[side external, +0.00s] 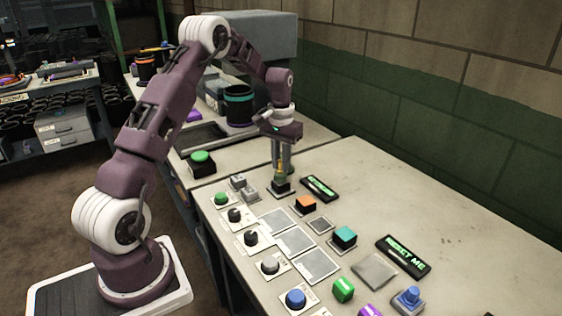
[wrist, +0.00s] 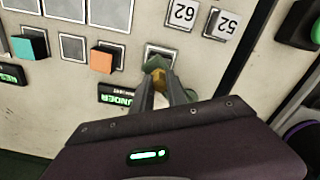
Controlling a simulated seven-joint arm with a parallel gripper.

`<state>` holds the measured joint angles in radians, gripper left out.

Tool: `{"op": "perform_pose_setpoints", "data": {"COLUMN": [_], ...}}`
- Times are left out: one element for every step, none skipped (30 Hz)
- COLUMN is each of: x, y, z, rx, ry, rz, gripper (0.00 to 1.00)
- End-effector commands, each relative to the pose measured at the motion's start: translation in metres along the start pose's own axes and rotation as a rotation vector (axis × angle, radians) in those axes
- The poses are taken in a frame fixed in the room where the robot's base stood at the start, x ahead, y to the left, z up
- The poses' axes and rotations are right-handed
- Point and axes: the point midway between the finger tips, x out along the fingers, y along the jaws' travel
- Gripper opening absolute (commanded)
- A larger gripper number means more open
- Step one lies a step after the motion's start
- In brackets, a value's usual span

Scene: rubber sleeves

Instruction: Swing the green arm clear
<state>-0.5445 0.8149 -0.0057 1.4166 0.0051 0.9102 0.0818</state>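A small green part (wrist: 157,63) with a yellow-orange piece (wrist: 159,80) beside it sits on a small square panel in the wrist view, at my fingertips. I take the green part to be the green arm, but its full shape is hidden. In the side view it is a tiny shape on a dark base (side external: 281,188) near the table's far-left part. My gripper (side external: 281,170) points straight down over it. In the wrist view my gripper's fingers (wrist: 159,84) stand close together on both sides of the yellow-orange piece. I cannot tell whether they press on it.
An orange block button (side external: 305,204) and a teal one (side external: 344,237) stand nearby. A lit black sign (side external: 319,188) lies just right of my gripper. Grey numbered blocks (side external: 244,187) and several knobs are to the left. The table's right side (side external: 450,210) is clear.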

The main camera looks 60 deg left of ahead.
Motion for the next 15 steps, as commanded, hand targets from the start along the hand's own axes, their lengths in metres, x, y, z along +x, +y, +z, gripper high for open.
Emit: {"op": "perform_pose_setpoints", "data": {"x": [-0.0002,-0.0002,-0.0002,-0.0003,-0.0003,-0.0003,-0.0004,-0.0004,-0.0004,-0.0005,-0.0005,-0.0005,-0.0005,-0.0006,-0.0006], "y": [0.0,0.0,0.0,0.0,0.0,0.0001,0.0001,0.0001,0.0001,0.0001,0.0001,0.0001,0.0002,0.0002,0.0002], "z": [-0.0001,-0.0001,-0.0001,-0.0001,-0.0001,-0.0001,-0.0001,-0.0001,-0.0001,-0.0001,-0.0001,-0.0001,-0.0001,-0.0001,-0.0001], "rx": [0.0,0.0,0.0,0.0,0.0,0.0,0.0,0.0,0.0,0.0,0.0,0.0,0.0,0.0,0.0], "ry": [0.0,0.0,0.0,0.0,0.0,0.0,0.0,0.0,0.0,0.0,0.0,0.0,0.0,0.0,0.001], "rz": [0.0,0.0,0.0,0.0,0.0,0.0,0.0,0.0,0.0,0.0,0.0,0.0,0.0,0.0,0.0], "gripper": [0.05,0.0,0.0,0.0,0.0,0.0,0.0,0.0,0.0,0.0,0.0,0.0,0.0,0.0,0.0]}}
